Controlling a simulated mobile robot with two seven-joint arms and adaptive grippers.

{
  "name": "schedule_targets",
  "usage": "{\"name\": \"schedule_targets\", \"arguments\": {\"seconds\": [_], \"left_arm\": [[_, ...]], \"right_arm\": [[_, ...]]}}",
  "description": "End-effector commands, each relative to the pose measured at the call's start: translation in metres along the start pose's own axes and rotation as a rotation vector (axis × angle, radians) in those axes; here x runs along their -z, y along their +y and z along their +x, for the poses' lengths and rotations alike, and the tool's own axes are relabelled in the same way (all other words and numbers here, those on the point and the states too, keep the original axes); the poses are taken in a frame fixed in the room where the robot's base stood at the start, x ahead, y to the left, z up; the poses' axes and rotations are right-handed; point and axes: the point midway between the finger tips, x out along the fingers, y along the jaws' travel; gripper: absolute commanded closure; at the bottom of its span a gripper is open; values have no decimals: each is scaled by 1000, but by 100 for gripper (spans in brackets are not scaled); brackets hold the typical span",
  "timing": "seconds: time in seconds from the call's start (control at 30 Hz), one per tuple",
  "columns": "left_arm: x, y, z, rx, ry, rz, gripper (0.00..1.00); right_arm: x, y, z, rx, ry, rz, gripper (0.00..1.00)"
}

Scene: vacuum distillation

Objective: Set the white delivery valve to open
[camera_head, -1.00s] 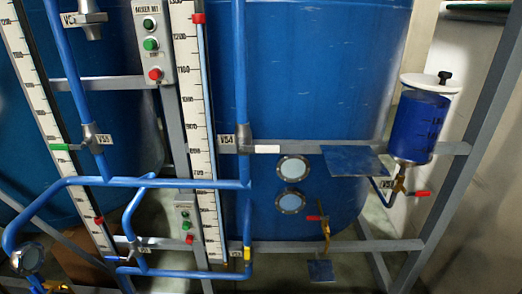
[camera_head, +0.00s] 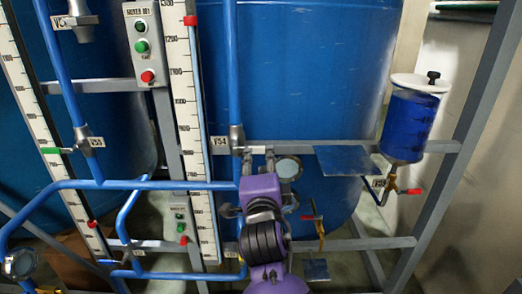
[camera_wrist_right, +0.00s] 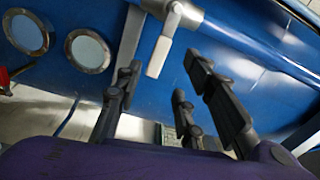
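The white delivery valve sits on the vertical blue pipe at the label V54 (camera_head: 218,141). Its grey body (camera_head: 237,138) shows in the head view, and its white handle (camera_wrist_right: 158,57) shows in the right wrist view. In the head view the handle points right, level, and is partly behind my fingers. My right gripper (camera_head: 258,164) is purple with dark fingers and stands just below the handle. In the right wrist view my right gripper (camera_wrist_right: 165,90) has its fingers spread apart, with the handle ahead of the gap and nothing held. My left gripper is not in view.
A grey frame bar (camera_head: 310,147) runs behind the valve, with a blue tank (camera_head: 300,70) beyond. A blue plate (camera_head: 343,160), a red-handled tap (camera_head: 312,217) and a blue-filled vessel (camera_head: 410,125) are to the right. A scale (camera_head: 190,100) stands left.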

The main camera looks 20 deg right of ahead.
Motion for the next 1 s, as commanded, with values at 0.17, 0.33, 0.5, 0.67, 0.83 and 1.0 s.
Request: {"name": "schedule_targets", "arguments": {"seconds": [0.17,0.33,0.5,0.67,0.83,1.0], "left_arm": [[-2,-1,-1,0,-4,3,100],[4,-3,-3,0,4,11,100],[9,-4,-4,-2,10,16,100],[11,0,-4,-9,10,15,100],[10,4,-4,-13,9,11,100],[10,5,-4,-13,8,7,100]], "right_arm": [[2,3,1,-12,8,135,64],[2,0,19,-6,7,146,64],[2,-2,47,-4,7,145,64],[2,0,68,-7,6,144,64],[2,3,77,-10,7,146,64],[2,4,78,-11,7,147,64]]}}
